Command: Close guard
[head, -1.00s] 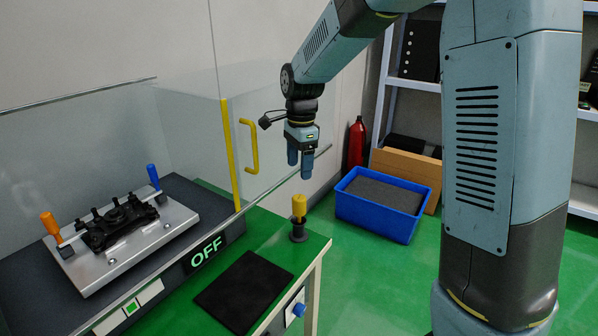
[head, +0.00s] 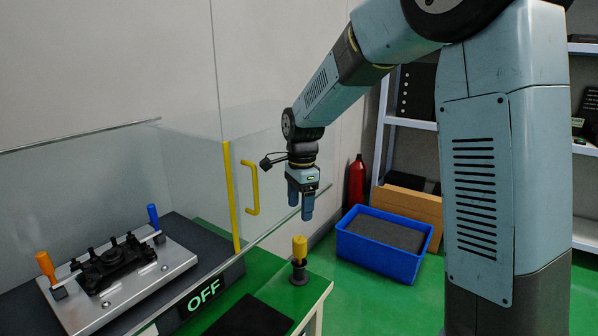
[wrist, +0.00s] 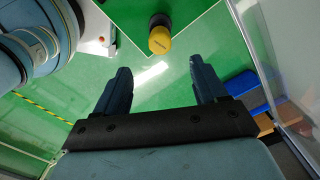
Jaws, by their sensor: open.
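The guard is a clear panel with a yellow edge strip (head: 231,197) and a yellow handle (head: 252,188), at the middle of the head view. It stands beside the fixture plate (head: 125,290), which carries a black part (head: 112,263) between an orange-handled clamp (head: 46,265) and a blue-handled clamp (head: 153,216). My gripper (head: 300,212) is open and empty, pointing down, to the right of the handle and above the yellow-topped post (head: 300,248). In the wrist view the open fingers (wrist: 160,85) show, with the yellow knob (wrist: 160,40) beyond them.
A black mat (head: 248,318) lies on the green bench top. A blue bin (head: 385,243), a cardboard box (head: 412,209) and a red extinguisher (head: 357,180) stand on the floor behind.

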